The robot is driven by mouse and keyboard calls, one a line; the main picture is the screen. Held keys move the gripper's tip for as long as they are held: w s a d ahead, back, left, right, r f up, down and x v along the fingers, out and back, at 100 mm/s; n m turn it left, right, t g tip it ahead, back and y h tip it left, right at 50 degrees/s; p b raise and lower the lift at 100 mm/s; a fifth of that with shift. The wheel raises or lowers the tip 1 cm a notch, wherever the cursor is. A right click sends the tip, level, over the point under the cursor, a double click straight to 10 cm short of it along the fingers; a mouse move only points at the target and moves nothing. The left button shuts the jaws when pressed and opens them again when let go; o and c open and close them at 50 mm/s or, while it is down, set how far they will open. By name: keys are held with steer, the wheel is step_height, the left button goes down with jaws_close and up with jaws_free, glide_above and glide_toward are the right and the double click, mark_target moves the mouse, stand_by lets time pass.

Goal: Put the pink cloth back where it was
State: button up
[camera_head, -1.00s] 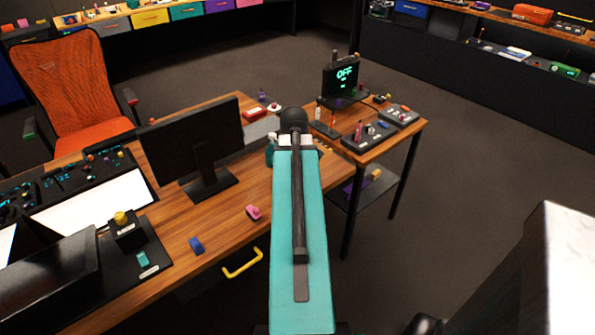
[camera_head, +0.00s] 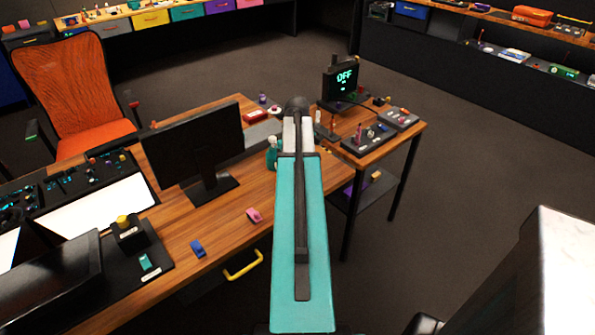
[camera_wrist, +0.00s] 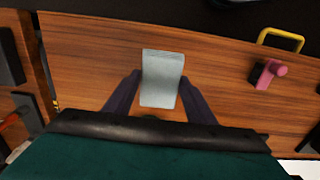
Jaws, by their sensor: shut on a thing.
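My gripper (camera_wrist: 160,80) shows in the wrist view, its two dark fingers closed on the sides of a pale grey, flat rectangular piece (camera_wrist: 163,66). The piece is over the wooden desk top; I cannot tell whether it touches the wood. It looks grey, not pink, and I see no thing that is clearly a pink cloth. A small pink object with a round knob (camera_wrist: 268,74) is on the desk, right of the gripper and apart from it; it also shows in the head view (camera_head: 254,215). In the head view my arm hides the gripper and the held piece.
A black monitor (camera_head: 193,150) stands on the desk (camera_head: 222,225). A blue object (camera_head: 197,249) sits near the front edge, above a yellow drawer handle (camera_head: 243,265). A side table to the right carries a small screen reading OFF (camera_head: 341,80) and control boxes (camera_head: 370,139). An orange chair (camera_head: 75,90) is behind.

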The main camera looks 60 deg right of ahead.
steer(key=shift+w+d+f+p, duration=0.1)
steer(key=shift+w+d, duration=0.2)
steer(key=shift+d, duration=0.3)
steer(key=shift+w+d+p, duration=0.1)
steer(key=shift+w+d, duration=0.25)
steer(key=shift+d, duration=0.2)
steer(key=shift+w+d+f+p, duration=0.1)
steer(key=shift+w+d, duration=0.2)
steer(key=shift+d, duration=0.3)
steer(key=shift+f+p, duration=0.45)
steer(key=shift+f, duration=1.25)
steer(key=shift+f, duration=0.15)
steer(key=o, duration=0.9)
steer(key=shift+o, duration=0.2)
steer(key=shift+r+b, duration=1)
steer(key=shift+r, duration=5.15)
